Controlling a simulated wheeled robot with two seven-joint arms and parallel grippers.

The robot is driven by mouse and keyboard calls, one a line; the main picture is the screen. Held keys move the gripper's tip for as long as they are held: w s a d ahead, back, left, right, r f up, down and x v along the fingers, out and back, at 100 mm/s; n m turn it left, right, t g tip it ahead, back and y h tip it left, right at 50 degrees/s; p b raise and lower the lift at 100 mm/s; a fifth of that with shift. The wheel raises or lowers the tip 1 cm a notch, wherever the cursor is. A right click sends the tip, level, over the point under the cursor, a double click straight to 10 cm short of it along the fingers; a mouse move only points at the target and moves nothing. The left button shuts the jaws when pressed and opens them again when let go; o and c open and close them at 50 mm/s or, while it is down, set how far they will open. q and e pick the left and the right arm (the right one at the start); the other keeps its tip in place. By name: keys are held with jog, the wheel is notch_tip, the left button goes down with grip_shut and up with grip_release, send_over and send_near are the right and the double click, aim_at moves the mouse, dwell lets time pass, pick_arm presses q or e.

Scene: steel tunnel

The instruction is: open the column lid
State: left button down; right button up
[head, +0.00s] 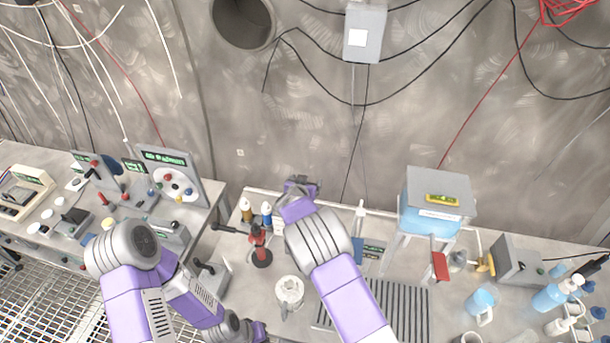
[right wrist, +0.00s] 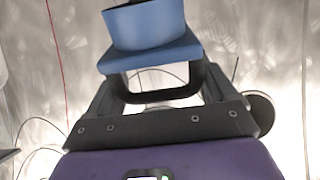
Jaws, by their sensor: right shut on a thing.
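My right gripper (head: 300,184) is at the back edge of the bench, at the end of the purple arm that rises from the bottom of the head view. In the right wrist view it is shut on a blue piece (right wrist: 148,25) with a round upper part and a wider flat part below. I cannot tell for sure whether this is the column lid; the arm and gripper hide it in the head view. The column itself is not clearly recognisable. My left arm is folded at the lower left, and the state of its gripper at the bottom edge does not show.
Small bottles (head: 247,209) and a red-and-black stand (head: 260,250) are left of my right arm. A white jar (head: 289,293) stands in front. A blue tank with a grey top (head: 437,190) stands to the right. Loose cables hang on the wall.

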jog(key=shift+w+r+g+p, duration=0.1)
jog(key=shift+w+g+p, duration=0.1)
jog(key=shift+g+p, duration=0.2)
jog(key=shift+w+d+g, duration=0.1)
jog(key=shift+g, duration=0.2)
jog(key=o, duration=1.3)
jog(key=v, duration=0.7)
jog(key=shift+s+r+b, duration=0.15)
jog(key=shift+s+b, duration=0.15)
jog(key=shift+b, duration=0.05)
